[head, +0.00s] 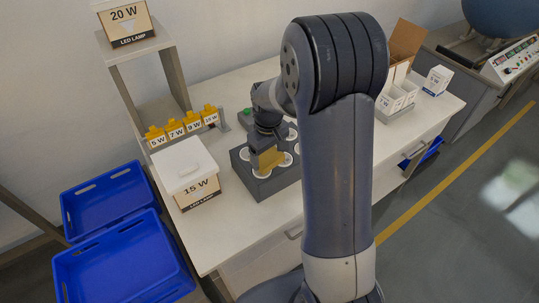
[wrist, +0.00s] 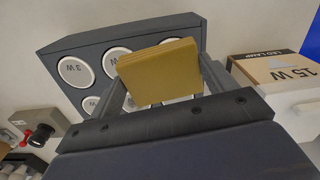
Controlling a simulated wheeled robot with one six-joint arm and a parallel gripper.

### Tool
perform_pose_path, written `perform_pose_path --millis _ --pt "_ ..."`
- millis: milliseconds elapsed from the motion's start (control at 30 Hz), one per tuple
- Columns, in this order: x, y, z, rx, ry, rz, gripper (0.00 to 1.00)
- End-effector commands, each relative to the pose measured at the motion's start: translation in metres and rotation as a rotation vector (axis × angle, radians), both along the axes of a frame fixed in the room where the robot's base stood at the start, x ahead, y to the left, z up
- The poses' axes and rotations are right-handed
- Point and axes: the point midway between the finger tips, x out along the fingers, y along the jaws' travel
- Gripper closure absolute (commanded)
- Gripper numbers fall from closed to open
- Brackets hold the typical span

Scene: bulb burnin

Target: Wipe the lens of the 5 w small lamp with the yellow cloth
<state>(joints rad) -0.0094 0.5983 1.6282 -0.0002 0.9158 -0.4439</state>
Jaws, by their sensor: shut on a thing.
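My gripper (head: 264,143) is shut on the yellow cloth (head: 268,161), a flat folded pad; it also shows between the fingers in the wrist view (wrist: 160,72). The cloth is over the dark grey lamp block (head: 240,172), which holds several round white lamp lenses. In the wrist view one lens reads 3 W (wrist: 74,71). Next to it another lens (wrist: 113,60) is partly covered by the cloth, its marking hidden. I cannot tell which lens is the 5 W one, nor whether the cloth touches a lens.
A white box marked 15 W (head: 190,175) stands left of the block. Yellow tags marked in watts (head: 180,126) line up behind it. A 20 W box (head: 126,22) sits on a shelf. Small cartons (head: 398,97) stand at the right. Blue crates (head: 110,200) are at the left.

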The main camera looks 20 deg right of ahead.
Motion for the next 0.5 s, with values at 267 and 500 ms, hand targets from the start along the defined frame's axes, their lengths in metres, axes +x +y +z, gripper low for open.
perform_pose_path --millis 267,500 --pt "-0.001 0.003 0.029 0.000 -0.002 -0.002 0.42" --pt "-0.003 0.005 0.047 0.000 -0.001 -0.003 0.42"
